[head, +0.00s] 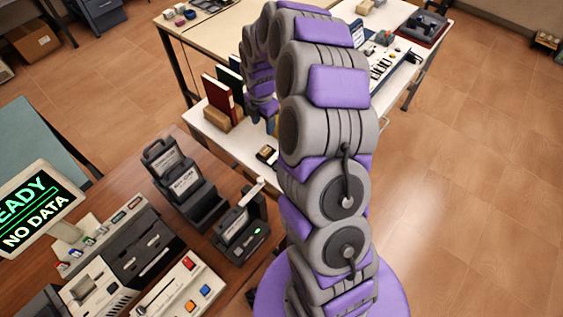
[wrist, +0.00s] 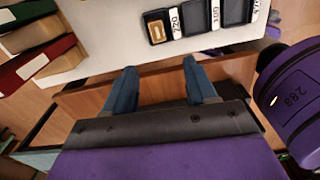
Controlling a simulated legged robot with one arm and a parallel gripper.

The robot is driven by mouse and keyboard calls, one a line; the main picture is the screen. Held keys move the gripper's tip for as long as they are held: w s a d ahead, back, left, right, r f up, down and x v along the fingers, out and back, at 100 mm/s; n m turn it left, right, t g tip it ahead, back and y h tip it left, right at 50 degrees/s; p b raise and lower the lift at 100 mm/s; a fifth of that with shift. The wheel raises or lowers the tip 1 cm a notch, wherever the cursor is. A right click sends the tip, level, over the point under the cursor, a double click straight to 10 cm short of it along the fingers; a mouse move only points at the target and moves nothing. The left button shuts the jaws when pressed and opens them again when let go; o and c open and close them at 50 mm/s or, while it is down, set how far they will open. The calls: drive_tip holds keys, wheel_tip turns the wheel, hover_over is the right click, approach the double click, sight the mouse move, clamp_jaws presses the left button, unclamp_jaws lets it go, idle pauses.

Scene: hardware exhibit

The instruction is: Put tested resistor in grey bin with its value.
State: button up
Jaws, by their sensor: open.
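My gripper (wrist: 156,72) is open, with two blue fingers apart and nothing between them. In the wrist view its fingertips point at the near edge of a white table. Beyond them stands a row of dark grey bins (wrist: 198,14) with white number labels; I can read 220 and 100, and a further label is cut off. The leftmost bin holds a small gold-framed piece (wrist: 157,30); I cannot tell whether it is a resistor. In the head view this bin (head: 266,154) shows on the white table, while my arm hides the others and most of my gripper.
Books in a wooden holder (head: 222,116) stand on the white table left of the bins. A brown desk nearer me carries black labelled holders (head: 182,185), a device with a green light (head: 241,229), and a screen (head: 38,208) reading "NO DATA". Open floor lies right.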

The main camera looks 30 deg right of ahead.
drive_tip(key=s+a+r+m, duration=0.45)
drive_tip(key=s+r, duration=0.25)
drive_tip(key=s, duration=0.2)
drive_tip(key=s+a+r+m, duration=0.4)
drive_tip(key=s+r+m, duration=0.25)
drive_tip(key=s, duration=0.25)
drive_tip(key=s+a+r+m+g, duration=0.1)
drive_tip(key=s+m, duration=0.4)
drive_tip(key=s, duration=0.4)
drive_tip(key=s+r+m, duration=0.1)
drive_tip(key=s+m, duration=0.4)
drive_tip(key=s, duration=0.5)
drive_tip(key=shift+s+a+r+m+g, duration=0.15)
drive_tip(key=shift+a+r+m+g, duration=0.2)
drive_tip(key=shift+a+m+g, duration=0.05)
